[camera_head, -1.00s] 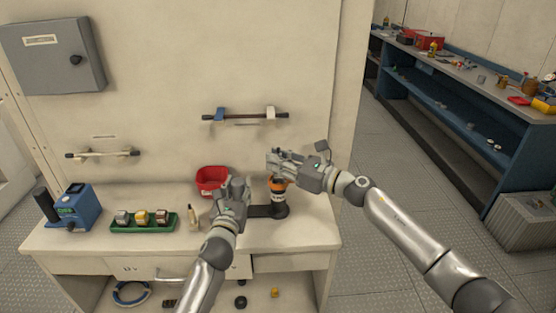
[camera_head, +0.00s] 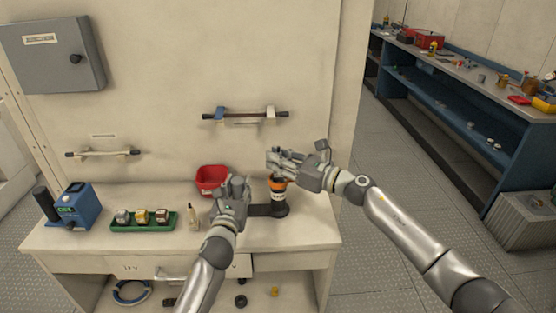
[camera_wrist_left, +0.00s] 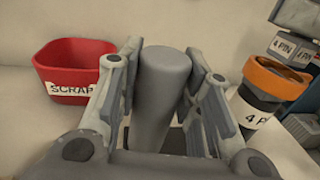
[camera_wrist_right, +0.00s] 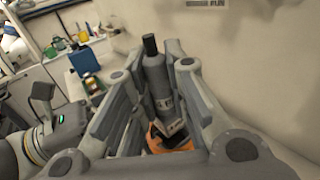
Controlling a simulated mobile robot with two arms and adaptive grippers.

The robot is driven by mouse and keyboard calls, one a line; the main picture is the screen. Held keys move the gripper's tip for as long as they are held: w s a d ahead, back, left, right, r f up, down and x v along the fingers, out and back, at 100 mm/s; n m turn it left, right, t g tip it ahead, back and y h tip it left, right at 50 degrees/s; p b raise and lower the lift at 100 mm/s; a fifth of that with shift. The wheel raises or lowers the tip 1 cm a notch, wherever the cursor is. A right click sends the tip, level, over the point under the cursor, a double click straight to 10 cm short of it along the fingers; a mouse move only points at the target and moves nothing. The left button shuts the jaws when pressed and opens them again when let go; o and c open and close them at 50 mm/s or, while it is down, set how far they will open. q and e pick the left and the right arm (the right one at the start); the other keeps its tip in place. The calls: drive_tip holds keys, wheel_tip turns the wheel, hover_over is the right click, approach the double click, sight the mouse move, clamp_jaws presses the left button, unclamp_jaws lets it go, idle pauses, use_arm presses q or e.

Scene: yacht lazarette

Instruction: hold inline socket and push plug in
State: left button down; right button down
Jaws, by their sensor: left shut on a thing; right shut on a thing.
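My left gripper (camera_head: 236,183) is shut on a grey cylinder (camera_wrist_left: 164,85), which looks like the inline socket. It stands up between the fingers in the left wrist view. My right gripper (camera_head: 280,160) is shut on a dark grey plug (camera_wrist_right: 158,85) with a black upper end and a white label low on its body. A dark holder (camera_head: 279,199) with an orange rim and a "4 PIN" label stands directly below the plug, right of the left gripper. I cannot tell whether the plug's lower end is inside the holder. The plug and socket are apart.
A red scrap bin (camera_head: 211,180) stands behind the left gripper. A green tray (camera_head: 144,220) with small blocks, a small bottle (camera_head: 193,215) and a blue device (camera_head: 68,207) are to the left. A wall rail (camera_head: 245,115) is above. The bench's right end (camera_head: 318,232) is clear.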

sight(278, 176)
drive_tip(key=shift+f, duration=1.95)
drive_tip(key=c, duration=1.5)
unclamp_jaws()
drive_tip(key=shift+o, duration=0.8)
drive_tip(key=shift+s+f, duration=0.1)
drive_tip(key=shift+s, duration=0.1)
drive_tip(key=v, duration=1.2)
drive_tip(key=shift+r, duration=0.25)
